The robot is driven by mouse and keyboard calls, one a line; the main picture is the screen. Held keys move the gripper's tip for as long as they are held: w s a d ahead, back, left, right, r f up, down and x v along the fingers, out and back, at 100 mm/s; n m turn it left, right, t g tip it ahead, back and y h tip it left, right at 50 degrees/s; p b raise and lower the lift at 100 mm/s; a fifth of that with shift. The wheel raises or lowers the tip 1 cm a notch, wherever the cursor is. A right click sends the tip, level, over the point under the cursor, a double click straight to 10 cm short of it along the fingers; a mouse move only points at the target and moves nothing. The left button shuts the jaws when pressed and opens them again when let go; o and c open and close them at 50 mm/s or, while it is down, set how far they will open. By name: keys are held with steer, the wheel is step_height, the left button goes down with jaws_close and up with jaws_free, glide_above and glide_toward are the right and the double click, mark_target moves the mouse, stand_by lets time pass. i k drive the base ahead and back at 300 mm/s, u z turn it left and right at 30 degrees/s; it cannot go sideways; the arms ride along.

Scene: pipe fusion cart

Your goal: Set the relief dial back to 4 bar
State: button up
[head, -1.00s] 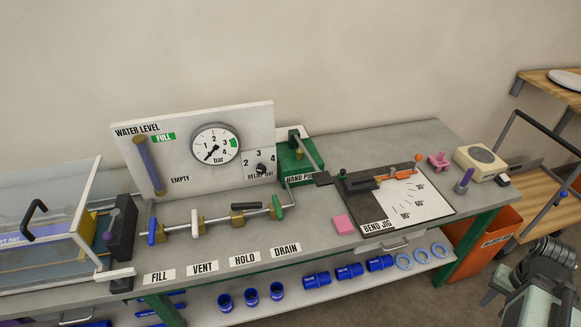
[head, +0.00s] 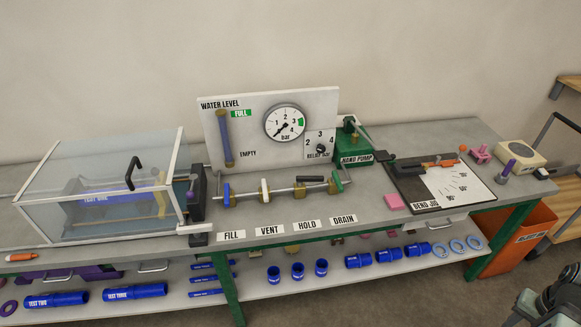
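The relief dial (head: 321,149) is a small dark knob on the lower right of the white upright panel (head: 262,162), with 2, 3 and 4 printed around it and a relief bar label below. Its pointer is too small to read for certain. The round pressure gauge (head: 286,123) is up and left of the dial, its needle toward the low, lower-left end. Part of my grey-green arm shows at the bottom right corner, far from the dial. My gripper's fingers do not show.
Valve handles on a pipe (head: 290,190) run in front of the panel. The green hand pump (head: 353,146) stands right of the dial. A clear-walled box (head: 110,195) is at left, the bend jig (head: 440,184) at right. The bench's front strip is mostly clear.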

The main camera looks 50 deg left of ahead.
mark_target(321, 148)
steer(key=k, duration=1.25)
steer(key=u, duration=2.05)
steer(key=i, duration=1.05)
